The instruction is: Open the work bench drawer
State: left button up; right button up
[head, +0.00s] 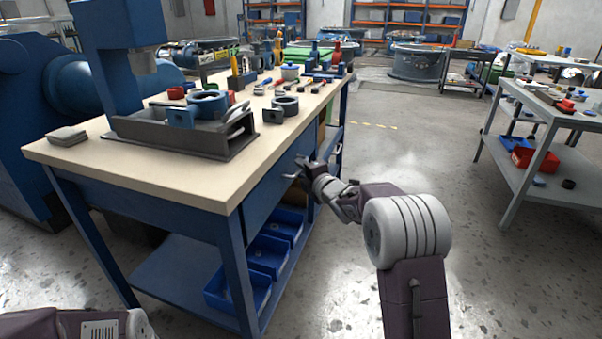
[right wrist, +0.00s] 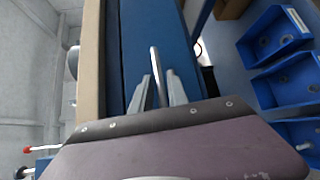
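The work bench (head: 165,180) has a pale top and a blue frame. Its blue drawer front (head: 268,192) is under the top on the side facing right and looks closed. In the right wrist view the drawer front (right wrist: 150,30) runs beside the bench top edge. A thin metal handle (right wrist: 154,62) stands out from it. My right gripper (right wrist: 160,88) is open, with one finger on each side of the handle and a gap visible. In the head view the right gripper (head: 303,168) is at the drawer front. My left gripper is out of view.
Blue bins (head: 240,285) stand on the bench's lower shelf below the drawer. A press and several tools stand on the bench top. A grey table (head: 540,120) with parts is at the right. The floor between (head: 400,160) is clear.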

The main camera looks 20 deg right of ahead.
jog(key=shift+w+a, duration=0.1)
jog(key=shift+w, duration=0.4)
grip_shut()
jog(key=shift+f, duration=0.1)
dwell(1.0)
